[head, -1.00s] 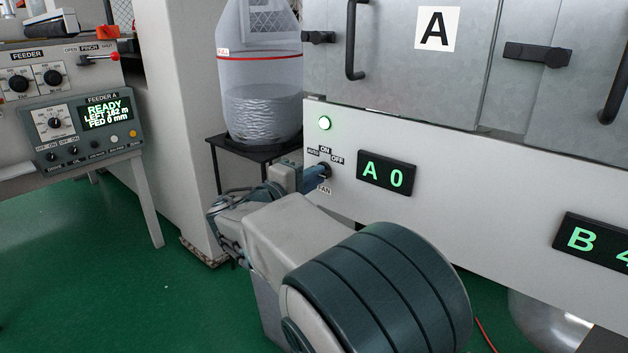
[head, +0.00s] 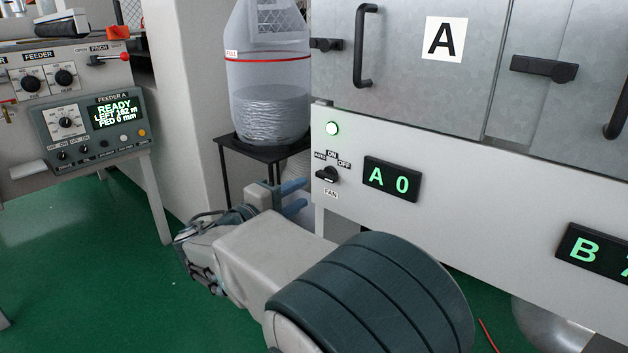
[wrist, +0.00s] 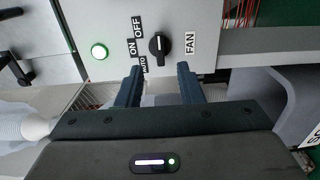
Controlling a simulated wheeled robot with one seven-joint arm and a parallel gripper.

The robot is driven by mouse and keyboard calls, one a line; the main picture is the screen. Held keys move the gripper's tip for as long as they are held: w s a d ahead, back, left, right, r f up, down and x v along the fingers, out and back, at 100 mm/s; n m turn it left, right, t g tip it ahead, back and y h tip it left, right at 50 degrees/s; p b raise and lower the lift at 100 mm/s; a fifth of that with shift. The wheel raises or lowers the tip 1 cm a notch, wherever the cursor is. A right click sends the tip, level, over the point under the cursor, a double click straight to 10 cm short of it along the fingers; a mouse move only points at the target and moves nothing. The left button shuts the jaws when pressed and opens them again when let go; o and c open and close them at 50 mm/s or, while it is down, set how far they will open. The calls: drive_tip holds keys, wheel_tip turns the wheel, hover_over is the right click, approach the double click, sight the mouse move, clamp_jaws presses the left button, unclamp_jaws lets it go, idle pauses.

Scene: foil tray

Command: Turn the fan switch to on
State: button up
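The fan switch (head: 327,174) is a black rotary knob on the white panel, with AUTO, ON and OFF labels above it and FAN below. The wrist view shows the knob (wrist: 159,45) with a small white mark; I cannot tell for sure which label it points at. My gripper (head: 304,193) is to the left of the knob in the head view, apart from the panel front. In the wrist view my gripper (wrist: 160,69) has its two blue fingers spread with nothing between them, and the knob lies beyond the fingertips, untouched.
A lit green lamp (head: 332,128) is above the switch and an A 0 display (head: 391,179) to its right. A clear bag (head: 268,90) on a black stand (head: 262,147) is behind my gripper. The feeder console (head: 95,125) is at left.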

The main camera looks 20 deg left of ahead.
drive_tip(key=p+v, duration=0.1)
drive_tip(key=v, duration=0.5)
drive_tip(key=shift+s, duration=0.2)
drive_tip(key=w+d+r+m+g+p, duration=0.1)
drive_tip(key=d+r+m+g+p, duration=0.15)
drive_tip(key=d+p, duration=0.45)
drive_tip(key=d+r+m+g+h+p, duration=0.1)
drive_tip(key=d+r+g+p, duration=0.25)
drive_tip(key=d, duration=0.75)
drive_tip(key=w+d+r+m+g+p, duration=0.1)
drive_tip(key=d+r+m+g+p, duration=0.2)
drive_tip(key=d, duration=0.6)
drive_tip(key=s+d+r+m+g+y+p, duration=0.4)
drive_tip(key=s+d+r+m+y+p, duration=0.3)
drive_tip(key=s+d+r+p, duration=0.6)
drive_tip(key=s+p, duration=0.2)
drive_tip(key=p, duration=0.5)
drive_tip(key=shift+g+y+p, duration=0.3)
drive_tip(key=shift+g+y, duration=0.1)
